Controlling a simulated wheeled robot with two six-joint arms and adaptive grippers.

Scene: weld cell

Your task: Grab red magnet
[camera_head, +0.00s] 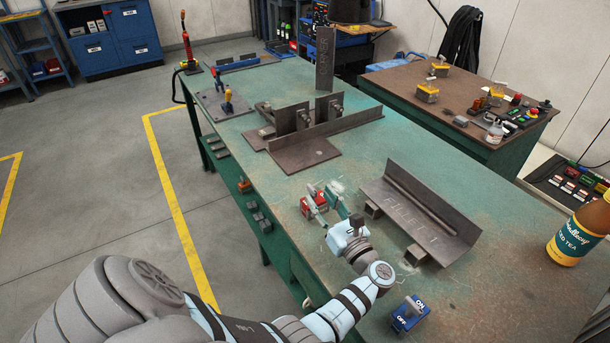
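The red magnet (309,208) sits on the green worktable (325,260), near its left edge and left of the angled steel piece. It is a small red block with pale marks. My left gripper (336,206) reaches over the table from the lower left, close to the right side of the red magnet. Green parts show between the pale wrist and the magnet. I cannot tell whether the fingers touch the magnet or how far apart they are. A blue magnet (404,318) marked ON and OFF stands at the near side of the table. My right gripper is not in view.
An angled steel piece (425,215) rests on small blocks right of my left gripper. A larger steel assembly (302,152) stands farther back. An iced tea bottle (577,232) stands at the right. A brown-topped table (460,100) is behind. The table's near right area is mostly clear.

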